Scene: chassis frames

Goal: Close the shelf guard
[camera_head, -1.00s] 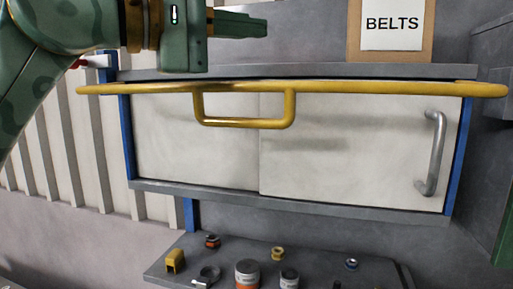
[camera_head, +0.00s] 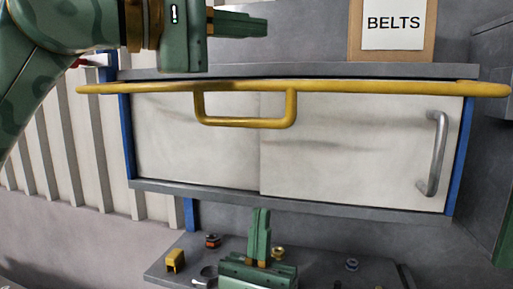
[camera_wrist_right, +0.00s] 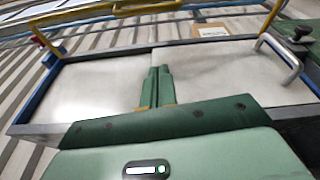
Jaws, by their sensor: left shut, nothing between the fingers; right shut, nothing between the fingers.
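The shelf guard is a yellow tube rail (camera_head: 400,87) with a hanging loop handle (camera_head: 245,123). It spans the shelf front (camera_head: 335,150) just below its top edge in the head view; part of it crosses the top of the right wrist view (camera_wrist_right: 85,14). My left gripper (camera_head: 262,24) is shut and empty above the rail, left of centre, pointing right and not touching it. My right gripper (camera_head: 260,220) is shut and empty below the shelf, fingers pointing up, well under the loop. In the right wrist view its fingers (camera_wrist_right: 158,80) show against the pale panels.
The pale sliding panels carry a grey bar handle (camera_head: 437,153) at right. A box with a BELTS label (camera_head: 392,25) stands on top.

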